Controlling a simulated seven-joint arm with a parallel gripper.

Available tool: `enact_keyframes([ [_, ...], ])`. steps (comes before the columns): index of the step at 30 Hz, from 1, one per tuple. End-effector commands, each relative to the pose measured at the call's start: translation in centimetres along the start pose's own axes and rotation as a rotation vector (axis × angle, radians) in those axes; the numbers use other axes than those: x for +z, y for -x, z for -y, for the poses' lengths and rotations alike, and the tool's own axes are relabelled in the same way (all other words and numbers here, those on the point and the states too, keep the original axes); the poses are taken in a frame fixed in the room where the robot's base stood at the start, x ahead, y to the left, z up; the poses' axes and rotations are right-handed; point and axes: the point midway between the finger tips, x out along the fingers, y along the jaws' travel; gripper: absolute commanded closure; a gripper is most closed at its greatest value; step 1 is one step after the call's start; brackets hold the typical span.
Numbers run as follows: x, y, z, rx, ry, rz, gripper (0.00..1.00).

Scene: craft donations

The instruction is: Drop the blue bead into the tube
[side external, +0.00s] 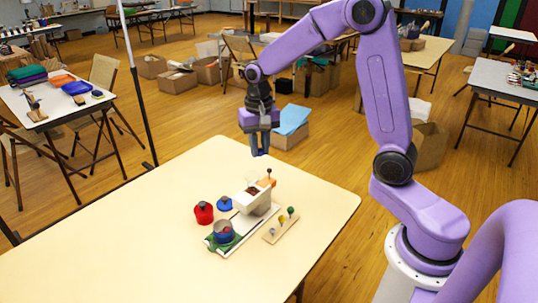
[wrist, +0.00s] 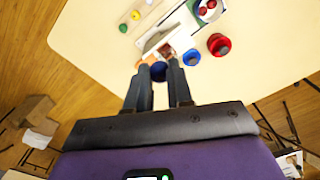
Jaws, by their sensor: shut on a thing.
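My gripper (side external: 260,153) is raised in the air behind and above the table's work. In the wrist view its two fingers (wrist: 160,72) are shut on the dark blue bead (wrist: 158,70), which shows between the tips. The fingertips also look bluish in the side view, where the bead cannot be told apart. A white device (side external: 250,201) with a brownish opening stands on the table below the gripper; it also shows in the wrist view (wrist: 157,38). I cannot make out a tube clearly in either view.
A red-lidded pot (side external: 203,213) and a blue one (side external: 224,204) stand left of the device. A wooden strip (side external: 279,228) holds small coloured balls. The table's left is clear.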

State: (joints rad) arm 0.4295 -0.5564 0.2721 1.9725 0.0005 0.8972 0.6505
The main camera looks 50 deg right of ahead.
Motion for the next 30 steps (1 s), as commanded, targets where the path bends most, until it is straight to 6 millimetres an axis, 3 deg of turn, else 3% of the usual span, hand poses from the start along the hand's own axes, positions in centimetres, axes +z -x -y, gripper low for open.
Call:
enact_keyframes([
  [11, -5.5, -0.3, 0.7, 0.0, -0.001, 0.0, 0.98],
  [18, -5.4, -4.0, 0.7, 0.002, 0.001, 0.004, 0.98],
  [30, -5.4, -6.9, 0.7, 0.001, 0.0, 0.002, 0.98],
])
